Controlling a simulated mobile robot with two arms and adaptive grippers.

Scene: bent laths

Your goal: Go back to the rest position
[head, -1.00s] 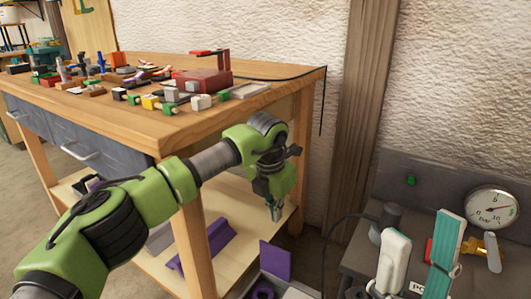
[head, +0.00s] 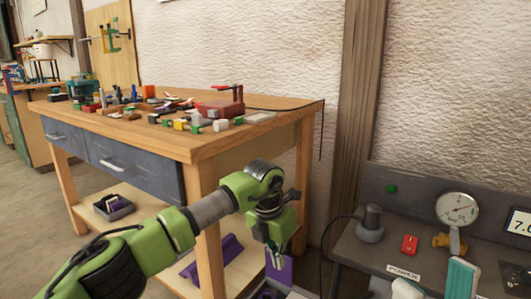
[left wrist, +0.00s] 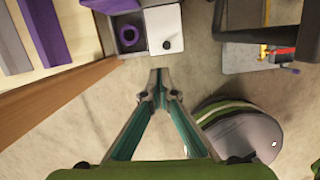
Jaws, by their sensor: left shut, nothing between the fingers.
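My left gripper (head: 279,247) hangs at the end of the green arm, pointing down, just in front of the right end of the wooden workbench (head: 195,152). It is clear of the bench. In the left wrist view its two teal fingers (left wrist: 159,76) meet at the tips, shut, with nothing between them. Bare floor shows below the fingertips.
A bin with a purple ring (left wrist: 128,36) stands just beyond the fingertips in the wrist view. A grey bench with a pressure gauge (head: 457,210) and red switch (head: 409,245) is at the right. Small parts crowd the workbench top.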

